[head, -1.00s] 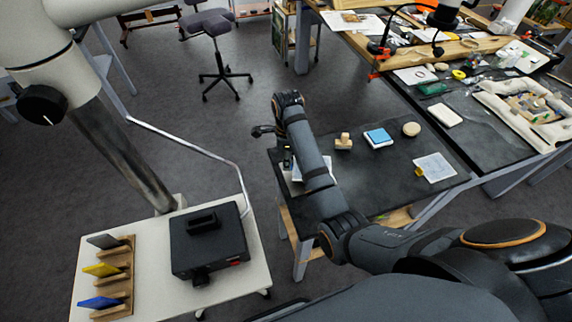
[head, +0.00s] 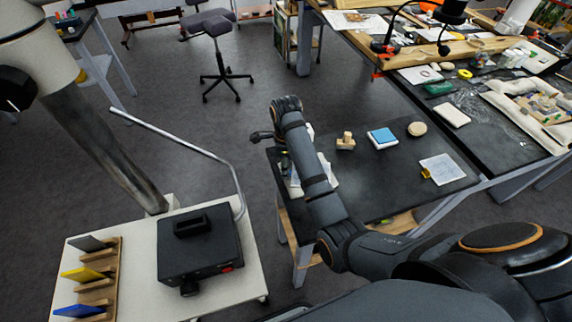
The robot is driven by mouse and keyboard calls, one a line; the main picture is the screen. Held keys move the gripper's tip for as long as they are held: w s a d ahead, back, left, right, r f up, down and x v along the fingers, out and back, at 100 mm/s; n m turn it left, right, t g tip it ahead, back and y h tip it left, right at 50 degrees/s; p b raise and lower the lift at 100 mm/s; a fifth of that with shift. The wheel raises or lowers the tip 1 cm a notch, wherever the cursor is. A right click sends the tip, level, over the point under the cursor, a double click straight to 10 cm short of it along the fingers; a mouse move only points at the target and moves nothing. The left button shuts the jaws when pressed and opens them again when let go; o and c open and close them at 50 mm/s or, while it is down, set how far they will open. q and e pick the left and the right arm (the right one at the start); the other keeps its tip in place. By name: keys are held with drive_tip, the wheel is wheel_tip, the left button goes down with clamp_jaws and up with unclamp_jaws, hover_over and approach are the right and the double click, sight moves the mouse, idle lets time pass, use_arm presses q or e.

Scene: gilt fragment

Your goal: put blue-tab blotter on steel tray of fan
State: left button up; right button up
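My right arm comes in from the right and reaches over the near dark table. Its gripper (head: 284,162) is mostly hidden behind the forearm at the table's left edge; I cannot tell its opening. A white sheet (head: 296,187) shows partly beside and behind that forearm; no tab on it is clear. Another white sheet with a yellow tab (head: 440,169) lies at the table's right. A blue-topped white block (head: 382,138) lies near the table's back edge. I cannot make out a blue-tab blotter, a fan or a steel tray for certain. My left gripper is not in view.
A pale cart (head: 140,250) at left carries a black box (head: 200,247) and a wooden rack (head: 104,285) of grey, yellow and blue panels. A wooden knobbed piece (head: 345,142) and a round disc (head: 417,129) sit on the near table. A stool (head: 218,50) stands behind.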

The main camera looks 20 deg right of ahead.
drive_tip(key=shift+r, duration=0.15)
drive_tip(key=shift+r, duration=0.4)
wheel_tip(320, 180, up, 11)
drive_tip(key=p, duration=1)
drive_tip(key=shift+r, duration=0.2)
drive_tip(key=shift+s+f, duration=0.1)
